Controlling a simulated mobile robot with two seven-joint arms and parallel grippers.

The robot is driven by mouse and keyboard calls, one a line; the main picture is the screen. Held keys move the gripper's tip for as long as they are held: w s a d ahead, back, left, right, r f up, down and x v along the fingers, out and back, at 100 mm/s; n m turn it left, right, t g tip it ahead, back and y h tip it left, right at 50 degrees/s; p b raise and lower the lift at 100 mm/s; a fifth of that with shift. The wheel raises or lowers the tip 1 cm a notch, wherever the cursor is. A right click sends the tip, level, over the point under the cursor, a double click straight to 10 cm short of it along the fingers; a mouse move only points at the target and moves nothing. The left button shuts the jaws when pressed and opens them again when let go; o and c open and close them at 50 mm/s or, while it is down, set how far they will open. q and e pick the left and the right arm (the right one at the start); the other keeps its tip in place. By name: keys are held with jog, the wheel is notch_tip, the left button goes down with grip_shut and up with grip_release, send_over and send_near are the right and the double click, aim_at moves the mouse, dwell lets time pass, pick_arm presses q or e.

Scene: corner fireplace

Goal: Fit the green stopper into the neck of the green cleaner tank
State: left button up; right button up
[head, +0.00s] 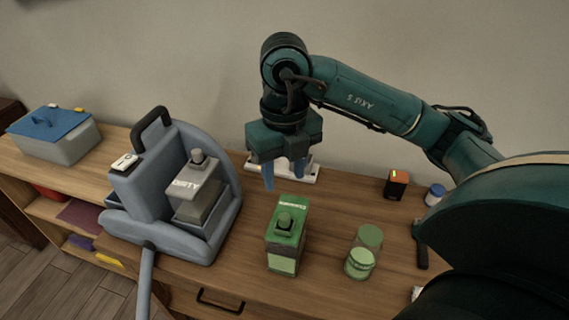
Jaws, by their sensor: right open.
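The green cleaner tank (284,262) stands upright on the wooden bench top, with a label on its upper face. A dark green knob-like piece, apparently the stopper (285,219), sits at the tank's neck. I cannot tell how deep it is seated. My right gripper (284,180) is open and empty, its blue fingers pointing down above and behind the tank, apart from the stopper. My left gripper is not in view.
A grey cleaning machine (137,190) with a tank marked DIRTY (197,183) stands left of the green tank. Behind are a white object (308,175), an orange-black box (397,184) and a blue-capped jar (435,194).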

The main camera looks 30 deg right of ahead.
jog(key=s+a+f+n+g+y, duration=0.1)
jog(key=s+a+g+y, duration=0.1)
jog(key=s+a+y, duration=0.3)
jog(key=a+f+n+g+y, duration=0.1)
jog(key=a+f+n+y, duration=0.1)
jog(key=a, duration=0.6)
jog(key=a+r+m+y, duration=0.5)
jog(key=a+r+y, duration=0.3)
jog(key=y, duration=0.5)
jog(key=w+d+f+m+t+h, duration=0.3)
jog(key=w+f+m+t+h, duration=0.15)
jog(key=m+t, duration=0.6)
jog(key=w+d+f+m+t+h, duration=0.3)
jog(key=w+f+m+t, duration=0.15)
jog(key=m+t, duration=0.6)
jog(key=s+d+f+m+g+h, duration=0.2)
jog(key=s+f+m+h, duration=0.1)
jog(key=f, duration=0.5)
jog(key=s+d+f+m+g+h, duration=0.2)
jog(key=s+f, duration=0.3)
jog(key=f, duration=0.3)
jog(key=s+d+f+m+g+h, duration=0.2)
jog(key=s+f+m+g+h, duration=0.1)
jog(key=f, duration=0.5)
jog(key=shift+s+d+f+m+g+h, duration=0.25)
jog(key=shift+s+m+g+h, duration=0.05)
jog(key=shift+s+m+h, duration=0.45)
